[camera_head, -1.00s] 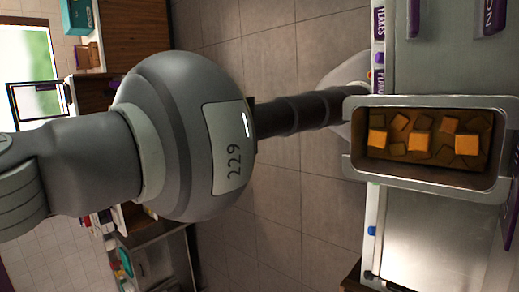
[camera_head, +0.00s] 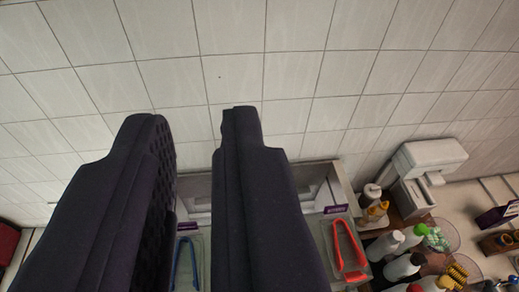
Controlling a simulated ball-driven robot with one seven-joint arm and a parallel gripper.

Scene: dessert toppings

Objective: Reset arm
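My gripper (camera_head: 193,118) fills the lower left and middle of the view. Its two dark fingers point up and away, with a clear gap between them. Nothing is held between them. The fingers stand in front of a pale counter unit (camera_head: 325,175) against a tiled wall (camera_head: 320,60). They hide much of that unit. The rest of my arm is out of view.
Blue tongs (camera_head: 181,262) show between the fingers and red tongs (camera_head: 344,246) to their right. A white machine (camera_head: 425,165) and several bottles (camera_head: 385,245) stand at the right. The wall area above the fingertips is clear.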

